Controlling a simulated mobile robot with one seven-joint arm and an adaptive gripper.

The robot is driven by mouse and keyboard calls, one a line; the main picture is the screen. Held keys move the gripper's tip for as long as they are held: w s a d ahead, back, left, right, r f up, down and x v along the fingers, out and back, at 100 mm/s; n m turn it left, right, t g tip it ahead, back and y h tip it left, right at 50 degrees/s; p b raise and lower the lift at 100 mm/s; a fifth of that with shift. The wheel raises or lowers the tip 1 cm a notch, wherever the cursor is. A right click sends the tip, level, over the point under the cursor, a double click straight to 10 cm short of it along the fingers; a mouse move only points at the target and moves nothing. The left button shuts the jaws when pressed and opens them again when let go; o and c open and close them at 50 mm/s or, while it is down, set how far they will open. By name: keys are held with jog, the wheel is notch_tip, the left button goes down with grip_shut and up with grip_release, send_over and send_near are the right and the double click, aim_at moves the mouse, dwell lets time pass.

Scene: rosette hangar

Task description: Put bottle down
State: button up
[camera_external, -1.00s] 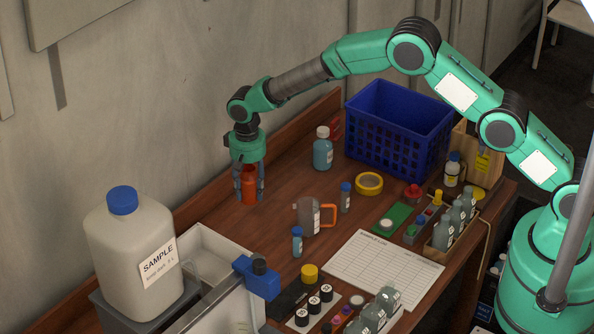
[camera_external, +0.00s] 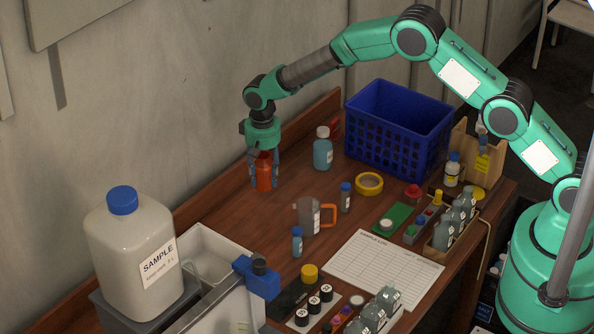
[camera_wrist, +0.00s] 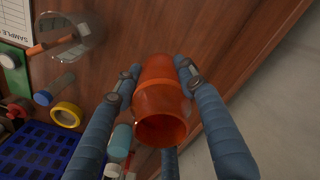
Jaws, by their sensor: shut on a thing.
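An orange-red bottle (camera_external: 264,172) is held between the fingers of my gripper (camera_external: 264,182), over the back left part of the brown table (camera_external: 225,205). The bottle looks about upright in the external view. I cannot tell for sure whether its base touches the table or hangs a little above it.
A teal bottle (camera_external: 323,153) stands close to the right, before a blue crate (camera_external: 395,150). Yellow tape (camera_external: 369,183), a clear beaker with an orange handle (camera_external: 308,217) and small blue-capped vials (camera_external: 297,241) stand nearer. A wooden ledge (camera_external: 210,200) runs behind. Bare wood lies around the bottle.

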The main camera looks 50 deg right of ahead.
jog(key=d+p, duration=0.2)
jog(key=d, duration=0.8)
jog(key=shift+s+d, duration=0.4)
jog(key=shift+r, duration=0.1)
jog(key=shift+f+p, duration=0.4)
jog(key=shift+f, duration=2.7)
jog(key=shift+f, duration=0.1)
jog(key=shift+f, duration=1.8)
jog(key=shift+f, duration=0.1)
jog(key=o, duration=1)
